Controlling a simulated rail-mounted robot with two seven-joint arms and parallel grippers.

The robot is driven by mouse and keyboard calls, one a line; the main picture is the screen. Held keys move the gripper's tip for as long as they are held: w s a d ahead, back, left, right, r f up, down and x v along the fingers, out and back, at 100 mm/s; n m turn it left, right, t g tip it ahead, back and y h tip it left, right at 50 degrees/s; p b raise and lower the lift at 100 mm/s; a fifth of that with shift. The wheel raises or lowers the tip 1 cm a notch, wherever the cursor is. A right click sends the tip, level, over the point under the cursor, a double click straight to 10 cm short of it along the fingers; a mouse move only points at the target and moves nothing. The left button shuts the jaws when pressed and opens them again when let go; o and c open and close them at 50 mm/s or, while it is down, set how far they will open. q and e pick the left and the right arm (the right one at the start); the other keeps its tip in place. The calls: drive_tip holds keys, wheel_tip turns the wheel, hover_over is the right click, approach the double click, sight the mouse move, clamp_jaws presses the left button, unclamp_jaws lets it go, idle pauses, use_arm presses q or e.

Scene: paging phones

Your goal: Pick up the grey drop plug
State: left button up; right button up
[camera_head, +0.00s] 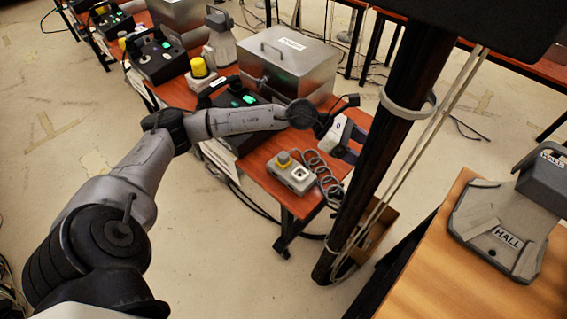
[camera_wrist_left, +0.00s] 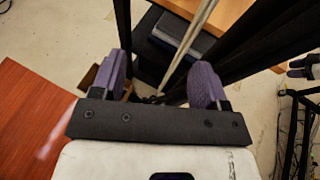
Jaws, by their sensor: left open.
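I cannot single out the grey drop plug with certainty in either view. A small grey box (camera_head: 290,177) with a yellow button and a white socket lies near the right end of the red table. A grey coiled cord (camera_head: 322,168) lies beside it. My left gripper (camera_head: 354,143) is beyond and to the right of the box and cord, by the table's right end. Its purple fingers stand apart and empty in the left wrist view (camera_wrist_left: 160,74).
The red table (camera_head: 262,160) carries a metal case (camera_head: 288,70) and black consoles with green displays. A dark post (camera_head: 375,160) with cables stands just right of my left gripper. A wooden table (camera_head: 440,285) at right holds a grey stand marked HALL (camera_head: 500,222).

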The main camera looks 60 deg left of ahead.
use_arm(q)
drive_tip(key=s+a+f+m+g+y+b, duration=0.1)
drive_tip(key=s+a+f+m+g+y, duration=0.1)
drive_tip(key=a+f+g+y, duration=0.3)
drive_tip(key=s+a+f+m+y, duration=0.1)
drive_tip(key=s+a+f+m, duration=0.15)
drive_tip(key=a, duration=0.45)
drive_tip(key=g+y+b, duration=0.1)
drive_tip(key=g+y, duration=0.2)
drive_tip(key=y, duration=0.2)
hover_over(283, 155)
wheel_tip(283, 155, down, 2)
drive_tip(key=shift+g, duration=0.3)
wheel_tip(283, 155, down, 6)
drive_tip(key=shift+s+f+b, duration=0.1)
drive_tip(key=shift+f+b, duration=0.15)
drive_tip(key=shift+b, duration=0.3)
drive_tip(key=shift+f, duration=1.4)
drive_tip(key=shift+f+b, duration=0.55)
drive_tip(key=shift+f, duration=1.4)
drive_tip(key=shift+c, duration=0.3)
drive_tip(key=c, duration=1)
drive_tip(key=shift+o, duration=0.2)
